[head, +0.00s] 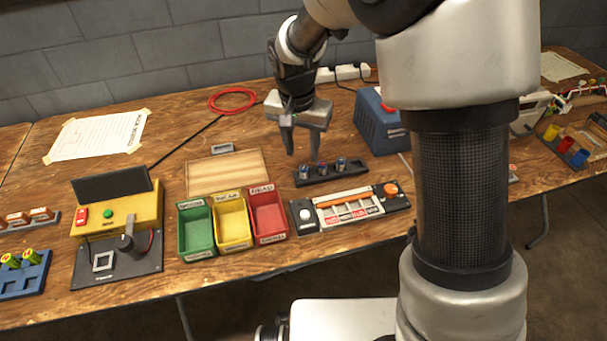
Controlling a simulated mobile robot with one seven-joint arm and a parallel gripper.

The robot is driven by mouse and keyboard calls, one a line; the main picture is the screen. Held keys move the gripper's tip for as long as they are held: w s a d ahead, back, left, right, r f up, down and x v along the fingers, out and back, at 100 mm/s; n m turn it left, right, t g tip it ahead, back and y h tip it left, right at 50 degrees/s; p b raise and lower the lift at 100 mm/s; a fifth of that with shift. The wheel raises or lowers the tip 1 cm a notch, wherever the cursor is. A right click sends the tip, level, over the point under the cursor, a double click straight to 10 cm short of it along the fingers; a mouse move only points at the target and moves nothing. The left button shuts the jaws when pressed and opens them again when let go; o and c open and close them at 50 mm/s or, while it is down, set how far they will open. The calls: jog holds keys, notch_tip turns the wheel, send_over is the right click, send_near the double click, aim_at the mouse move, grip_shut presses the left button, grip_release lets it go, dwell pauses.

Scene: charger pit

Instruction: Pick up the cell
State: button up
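My gripper (303,156) points down above the workbench, its two fingers apart with nothing visible between them. Just below it is a black rack (330,178) holding three small dark cells with bluish and reddish tops: a left cell (303,171), a middle cell (322,167) and a right cell (340,164). The fingertips are close to the left and middle cells; I cannot tell the exact height gap. Yellow-green cells (28,256) stand in a blue holder (38,279) at the far left. Which cell the task means is not clear from the view.
Green (196,228), yellow (232,220) and red (268,215) bins stand at the front middle. A yellow device (133,212) is left, a blue box (376,125) right of the gripper. My arm hides part of the table.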

aim_at(303, 168)
jog(key=f, duration=0.2)
jog(key=f+b, duration=0.1)
jog(key=f, duration=0.1)
jog(key=f+b, duration=0.1)
jog(key=f, duration=0.1)
jog(key=shift+w+d+f, duration=0.15)
jog(key=shift+w+f, duration=0.2)
jog(key=shift+f, duration=0.05)
grip_shut()
